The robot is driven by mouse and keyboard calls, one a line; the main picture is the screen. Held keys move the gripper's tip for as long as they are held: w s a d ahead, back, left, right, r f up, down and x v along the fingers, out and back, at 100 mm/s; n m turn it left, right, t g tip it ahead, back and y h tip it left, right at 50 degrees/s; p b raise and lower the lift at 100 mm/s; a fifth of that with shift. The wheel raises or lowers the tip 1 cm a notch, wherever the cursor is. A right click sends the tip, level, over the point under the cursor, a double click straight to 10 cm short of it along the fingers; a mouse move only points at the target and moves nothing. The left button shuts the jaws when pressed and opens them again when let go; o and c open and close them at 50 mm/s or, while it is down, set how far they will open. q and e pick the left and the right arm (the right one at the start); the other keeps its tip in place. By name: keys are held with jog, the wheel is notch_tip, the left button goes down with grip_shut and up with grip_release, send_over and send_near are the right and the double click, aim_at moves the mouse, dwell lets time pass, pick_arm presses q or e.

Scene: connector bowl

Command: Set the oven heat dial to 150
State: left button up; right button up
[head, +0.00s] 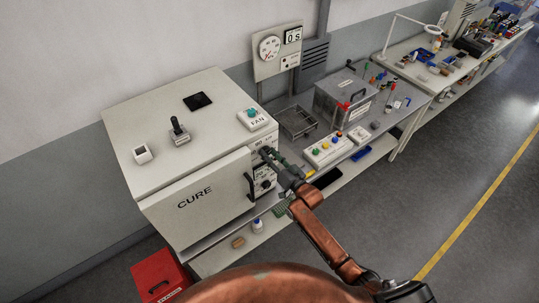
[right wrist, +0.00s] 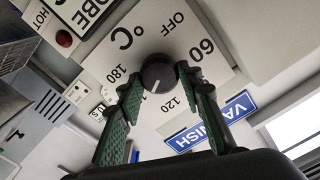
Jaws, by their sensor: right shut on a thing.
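The oven (head: 195,200) is a large pale box marked CURE, at the left of the head view. Its heat dial (right wrist: 158,74) is a dark round knob on a pale plate marked OFF, 60, 120, 180 and °C in the right wrist view. The white mark on the dial points between 120 and 180. My right gripper (right wrist: 157,80) has its green fingers on either side of the dial and is shut on it. In the head view my right gripper (head: 268,154) reaches the oven's front panel and partly hides the dial. My left gripper is not in view.
A black door handle (head: 249,187) and a second dark knob (head: 265,184) are close to my right gripper. A button box (head: 327,150) and a metal box (head: 345,97) stand on the bench to the right. A red box (head: 160,276) is below the oven. The floor at right is clear.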

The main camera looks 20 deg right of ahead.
jog(key=shift+f+m, duration=0.1)
jog(key=shift+m, duration=0.9)
jog(key=o, duration=1.2)
jog(key=shift+c, duration=0.2)
jog(key=v, duration=1.2)
